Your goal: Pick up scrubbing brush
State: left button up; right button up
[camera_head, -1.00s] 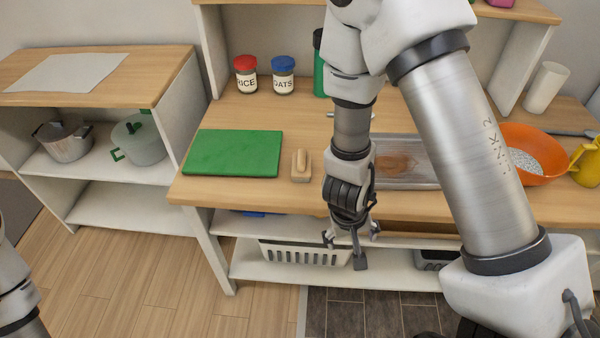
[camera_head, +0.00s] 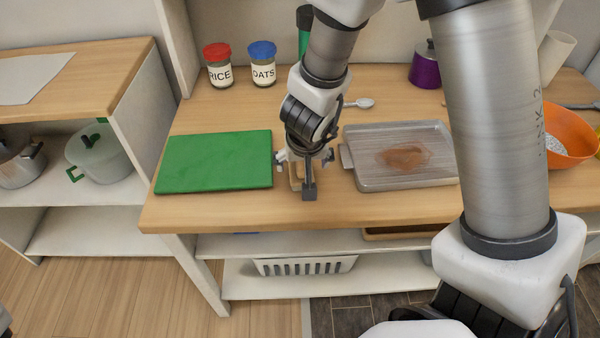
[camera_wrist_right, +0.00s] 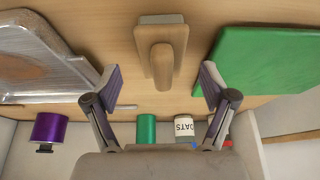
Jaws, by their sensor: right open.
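The scrubbing brush (camera_wrist_right: 174,34) is a light wooden block with a raised rounded handle. It lies on the wooden counter between the green board and the metal tray, and in the head view it is mostly hidden behind my right gripper. My right gripper (camera_head: 305,162) is open and empty, pointing down over the brush. In the right wrist view its two fingers (camera_wrist_right: 160,82) are spread wide, with the brush handle between their lines and apart from both. My left gripper is out of view.
The green board (camera_head: 214,161) lies left of the brush and the metal tray (camera_head: 400,180) right of it, both close. The rice jar (camera_head: 218,66), oats jar (camera_head: 262,65) and a spoon (camera_head: 362,103) are behind. An orange bowl (camera_head: 568,135) stands far right.

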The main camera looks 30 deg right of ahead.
aim_at(301, 163)
jog(key=b+x, duration=0.1)
jog(key=x, duration=0.3)
jog(key=shift+w+a, duration=0.1)
jog(key=shift+w, duration=0.1)
jog(key=shift+s+r, duration=0.1)
jog(key=shift+r, duration=0.1)
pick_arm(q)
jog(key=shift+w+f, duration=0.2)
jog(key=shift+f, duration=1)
pick_arm(e)
jog(key=c, duration=1.3)
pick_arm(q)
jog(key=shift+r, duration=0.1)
pick_arm(e)
jog(key=shift+o, duration=0.2)
